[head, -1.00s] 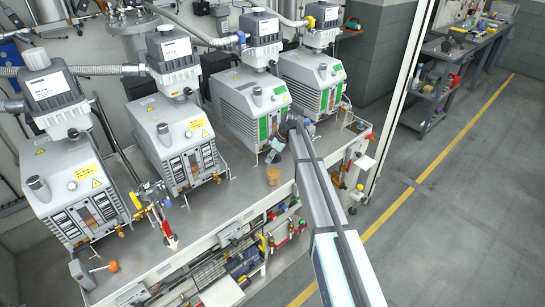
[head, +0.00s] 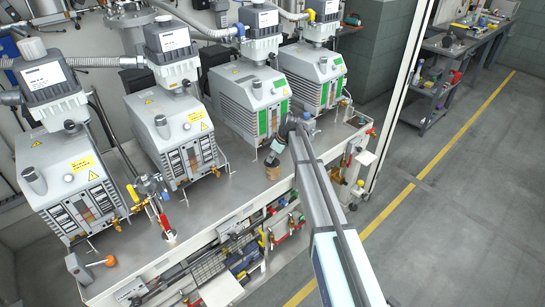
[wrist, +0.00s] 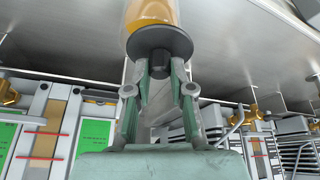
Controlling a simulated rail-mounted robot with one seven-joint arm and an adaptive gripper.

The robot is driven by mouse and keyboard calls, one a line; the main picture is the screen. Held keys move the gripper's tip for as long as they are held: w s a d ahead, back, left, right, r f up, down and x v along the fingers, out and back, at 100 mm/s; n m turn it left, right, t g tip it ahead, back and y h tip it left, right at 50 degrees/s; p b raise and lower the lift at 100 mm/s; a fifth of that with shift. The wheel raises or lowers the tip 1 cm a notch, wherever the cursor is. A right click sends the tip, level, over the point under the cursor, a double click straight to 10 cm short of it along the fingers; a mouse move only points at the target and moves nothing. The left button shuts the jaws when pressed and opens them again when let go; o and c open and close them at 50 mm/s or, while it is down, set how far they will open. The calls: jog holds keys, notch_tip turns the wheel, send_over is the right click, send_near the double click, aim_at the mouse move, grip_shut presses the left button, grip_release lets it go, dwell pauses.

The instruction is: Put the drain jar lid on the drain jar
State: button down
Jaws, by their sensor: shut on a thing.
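The drain jar (head: 278,178) stands on the steel bench in front of the pumps, directly below my gripper (head: 272,158) in the head view. In the wrist view the jar (wrist: 152,10) is clear with amber liquid. The dark round drain jar lid (wrist: 160,45) is across the jar's end, in line with it. My gripper (wrist: 160,75) is shut on the lid's dark knob. I cannot tell whether the lid touches the jar's rim or hangs just short of it. In the head view my gripper hides the lid and the jar's top.
Several grey vacuum pumps (head: 178,140) stand in a row behind the jar. A red-handled valve fitting (head: 166,226) and an orange-knobbed part (head: 106,261) are on the bench at the left. The bench top (head: 215,205) left of the jar is clear.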

jog(key=shift+s+f, duration=0.1)
jog(key=shift+f, duration=0.1)
jog(key=c, duration=0.9)
grip_release()
jog(key=shift+f, duration=0.15)
jog(key=shift+c, duration=0.2)
jog(key=v, duration=1.2)
